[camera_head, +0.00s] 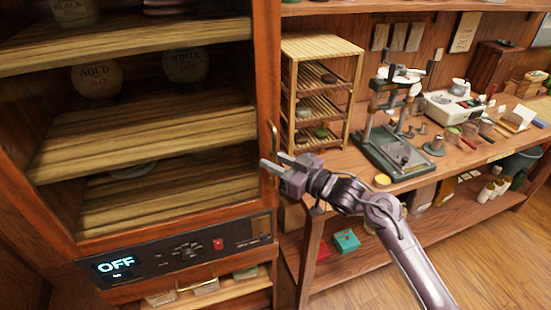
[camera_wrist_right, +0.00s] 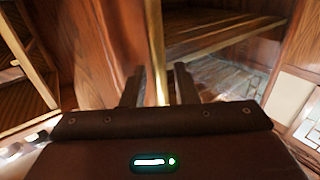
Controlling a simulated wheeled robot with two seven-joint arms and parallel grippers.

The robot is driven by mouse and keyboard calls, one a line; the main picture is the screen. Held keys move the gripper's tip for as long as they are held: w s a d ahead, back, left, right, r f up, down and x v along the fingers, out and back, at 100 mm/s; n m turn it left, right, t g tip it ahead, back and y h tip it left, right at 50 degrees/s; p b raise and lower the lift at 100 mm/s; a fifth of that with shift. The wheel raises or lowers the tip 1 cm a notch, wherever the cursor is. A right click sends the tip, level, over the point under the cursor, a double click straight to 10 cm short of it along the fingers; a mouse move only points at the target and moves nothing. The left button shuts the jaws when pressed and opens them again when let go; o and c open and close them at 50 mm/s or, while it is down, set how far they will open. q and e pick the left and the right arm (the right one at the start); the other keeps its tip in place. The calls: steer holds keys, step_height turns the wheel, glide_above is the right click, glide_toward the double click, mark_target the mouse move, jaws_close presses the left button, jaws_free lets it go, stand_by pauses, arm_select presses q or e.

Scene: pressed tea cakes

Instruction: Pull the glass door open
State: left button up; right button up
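The glass door (camera_head: 265,60) of the wooden cabinet appears shut, its wooden frame standing in front of the shelves. Its brass handle (camera_head: 273,143) is a thin vertical bar on the door's right side; in the right wrist view it is a bright vertical strip (camera_wrist_right: 154,45). My right gripper (camera_head: 272,163) is at the lower end of the handle. Its two fingers are apart, and in the right wrist view (camera_wrist_right: 159,85) the handle lies between them, with a gap seen on either side. I cannot tell whether a finger touches it. My left gripper is not in view.
A control panel with an OFF display (camera_head: 116,264) is below the door. Right of the cabinet, a workbench (camera_head: 345,180) carries a small slatted rack (camera_head: 318,50), a press stand (camera_head: 395,150) and a scale (camera_head: 455,106). Open floor (camera_head: 480,250) lies in front of the bench.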

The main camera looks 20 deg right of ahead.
jaws_close()
steer(key=shift+s+a, duration=0.1)
steer(key=shift+s, duration=0.05)
